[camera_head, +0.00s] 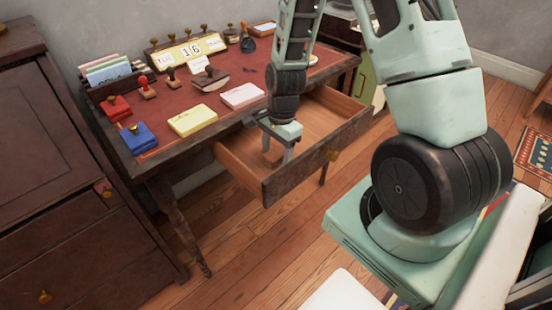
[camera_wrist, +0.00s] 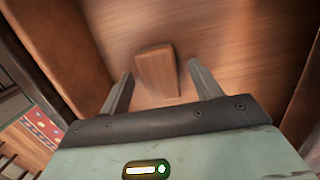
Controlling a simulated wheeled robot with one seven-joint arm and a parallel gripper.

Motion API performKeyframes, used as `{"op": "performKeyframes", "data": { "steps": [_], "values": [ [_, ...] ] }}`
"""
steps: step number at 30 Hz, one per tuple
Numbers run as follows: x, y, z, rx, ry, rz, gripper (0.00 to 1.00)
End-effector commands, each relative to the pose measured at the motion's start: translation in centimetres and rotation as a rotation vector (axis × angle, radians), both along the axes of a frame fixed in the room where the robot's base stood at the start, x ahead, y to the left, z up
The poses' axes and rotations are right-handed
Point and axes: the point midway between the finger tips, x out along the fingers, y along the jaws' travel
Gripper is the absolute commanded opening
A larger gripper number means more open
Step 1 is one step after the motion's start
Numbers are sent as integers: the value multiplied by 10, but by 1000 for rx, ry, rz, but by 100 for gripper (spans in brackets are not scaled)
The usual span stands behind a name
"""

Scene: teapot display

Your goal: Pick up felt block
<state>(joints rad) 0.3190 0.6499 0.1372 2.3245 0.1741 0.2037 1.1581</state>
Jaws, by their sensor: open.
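A small brown block (camera_wrist: 157,75), which I take to be the felt block, lies on the floor of the open drawer in the wrist view. Its top looks like wood, and I cannot see any felt. My gripper (camera_head: 277,152) points down into the open drawer (camera_head: 318,153) in the head view. Its two fingers are apart, one on each side of the block in the wrist view, with a gap showing on both sides. In the head view I cannot make out the block clearly among the fingers.
The drawer's walls rise around my gripper, with its front panel (camera_head: 310,165) nearest. The desk top (camera_head: 235,85) above holds stamps, a blue ink pad (camera_head: 138,138), a red one (camera_head: 115,108), note pads (camera_head: 193,120) and a calendar. A dark cabinet (camera_head: 60,170) stands at left.

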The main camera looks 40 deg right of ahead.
Motion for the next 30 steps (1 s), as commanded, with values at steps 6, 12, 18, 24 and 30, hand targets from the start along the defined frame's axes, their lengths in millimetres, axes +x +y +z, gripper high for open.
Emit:
{"op": "performKeyframes", "data": {
  "steps": [6, 12, 18, 24, 30],
  "values": [
    [0, 1, -3, 0, -1, 0, 64],
    [0, 1, -3, 0, 0, 1, 25],
    [0, 1, -3, 0, -1, 1, 11],
    [1, 0, 4, -1, -3, 1, 11],
    [1, 1, 40, -3, -6, 2, 11]
  ]
}}
